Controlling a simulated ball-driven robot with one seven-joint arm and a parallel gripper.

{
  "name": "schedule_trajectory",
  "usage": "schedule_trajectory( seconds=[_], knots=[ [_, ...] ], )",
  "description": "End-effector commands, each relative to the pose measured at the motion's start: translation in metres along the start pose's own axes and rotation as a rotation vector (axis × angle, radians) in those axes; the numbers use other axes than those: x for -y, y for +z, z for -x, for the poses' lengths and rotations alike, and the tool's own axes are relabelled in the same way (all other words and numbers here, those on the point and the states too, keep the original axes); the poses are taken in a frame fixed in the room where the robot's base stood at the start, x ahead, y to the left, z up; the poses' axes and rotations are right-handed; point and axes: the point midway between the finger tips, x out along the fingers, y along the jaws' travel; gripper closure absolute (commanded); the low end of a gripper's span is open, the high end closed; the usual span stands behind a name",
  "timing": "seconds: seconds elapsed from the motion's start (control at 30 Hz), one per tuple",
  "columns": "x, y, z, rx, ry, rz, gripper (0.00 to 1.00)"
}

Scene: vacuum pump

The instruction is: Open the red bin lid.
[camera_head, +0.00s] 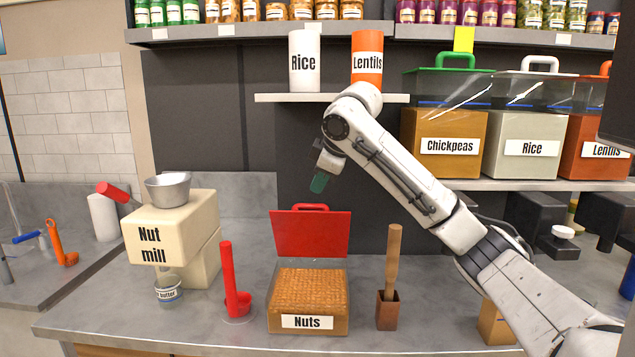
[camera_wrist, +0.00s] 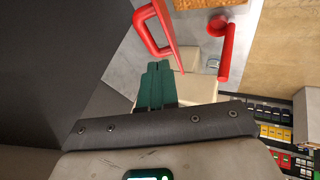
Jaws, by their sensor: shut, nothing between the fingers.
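The red bin lid (camera_head: 311,235) stands raised, nearly upright, at the back edge of the Nuts bin (camera_head: 308,322) on the counter. Its red handle (camera_head: 311,207) is at the top edge. The brown nuts inside the bin are exposed. My gripper (camera_head: 319,183), with green fingertips, is above the handle and apart from it. In the wrist view the shut green fingers (camera_wrist: 155,86) point toward the red handle (camera_wrist: 150,28), with nothing between them.
A red scoop (camera_head: 233,285) stands left of the bin, and the Nut mill (camera_head: 172,238) is farther left. A wooden tool in a brown holder (camera_head: 387,310) stands to the right. A shelf (camera_head: 330,98) with Rice and Lentils containers is above my gripper.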

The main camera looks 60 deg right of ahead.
Motion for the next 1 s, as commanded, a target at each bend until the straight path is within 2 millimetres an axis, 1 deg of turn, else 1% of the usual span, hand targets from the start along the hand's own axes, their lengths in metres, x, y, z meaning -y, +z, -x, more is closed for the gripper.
schedule_trajectory(
  seconds=[0.03, 0.2, 0.4, 0.6, 1.0],
  knots=[
    [0.000, 0.000, -0.009, 0.002, -0.003, -0.001, 1.00],
    [0.000, 0.000, -0.039, 0.002, -0.003, -0.002, 1.00],
    [0.000, -0.001, -0.064, 0.000, -0.001, -0.002, 1.00],
    [0.000, -0.001, -0.073, -0.002, 0.000, -0.001, 1.00],
    [-0.002, -0.001, -0.073, -0.002, -0.001, -0.001, 1.00]
  ],
)
